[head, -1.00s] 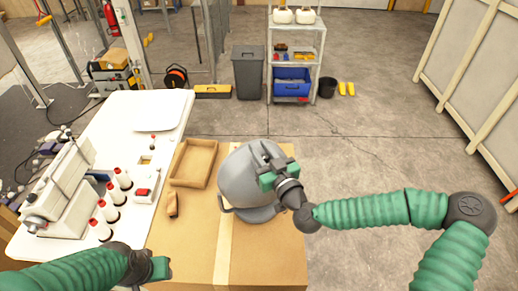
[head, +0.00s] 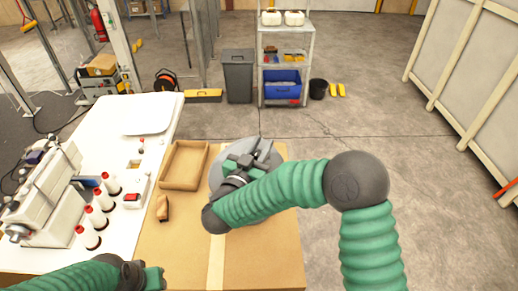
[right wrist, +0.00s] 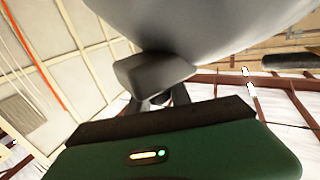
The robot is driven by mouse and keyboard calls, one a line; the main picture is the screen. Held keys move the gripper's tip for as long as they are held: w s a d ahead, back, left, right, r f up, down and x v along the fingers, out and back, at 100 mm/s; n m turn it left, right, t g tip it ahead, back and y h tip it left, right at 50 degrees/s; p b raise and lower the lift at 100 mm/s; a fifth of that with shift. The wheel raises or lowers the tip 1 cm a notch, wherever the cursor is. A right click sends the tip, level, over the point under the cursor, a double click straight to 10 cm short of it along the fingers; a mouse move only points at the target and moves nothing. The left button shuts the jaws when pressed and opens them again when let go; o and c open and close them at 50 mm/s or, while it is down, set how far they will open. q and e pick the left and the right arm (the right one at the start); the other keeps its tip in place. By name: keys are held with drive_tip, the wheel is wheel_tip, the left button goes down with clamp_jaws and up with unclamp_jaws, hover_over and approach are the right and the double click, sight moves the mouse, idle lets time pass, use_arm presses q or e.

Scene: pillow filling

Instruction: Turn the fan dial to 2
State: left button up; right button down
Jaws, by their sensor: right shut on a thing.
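The grey fan (head: 222,165) stands on the cardboard-coloured work surface, largely covered by my right arm in the head view. In the right wrist view its rounded grey housing (right wrist: 225,25) fills the top. A grey block-like knob, which looks like the dial (right wrist: 150,72), sits under the housing between my finger tips. My right gripper (head: 262,152) is at the fan, its fingers pointing up and right, shut on the dial. The dial's numbers are not visible. My left gripper (head: 160,278) is low at the left, away from the fan; its fingers are too small to read.
A shallow cardboard tray (head: 185,165) and a small brown piece (head: 162,208) lie left of the fan. The white table (head: 120,165) holds a sewing machine (head: 45,205) and several thread spools. The floor at right is clear.

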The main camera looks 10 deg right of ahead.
drive_tip(key=shift+s+d+f+m+g+h+b, duration=0.1)
drive_tip(key=shift+m+g+h+b, duration=0.15)
drive_tip(key=shift+m+g+h, duration=0.3)
drive_tip(key=shift+s+d+f+m+g+h+b, duration=0.1)
drive_tip(key=shift+m+g+h+b, duration=0.1)
drive_tip(key=shift+m+g+h, duration=0.35)
drive_tip(key=c, duration=1.4)
unclamp_jaws()
drive_tip(key=shift+o, duration=1.1)
drive_tip(key=shift+w, duration=0.15)
drive_tip(key=shift+a, duration=0.1)
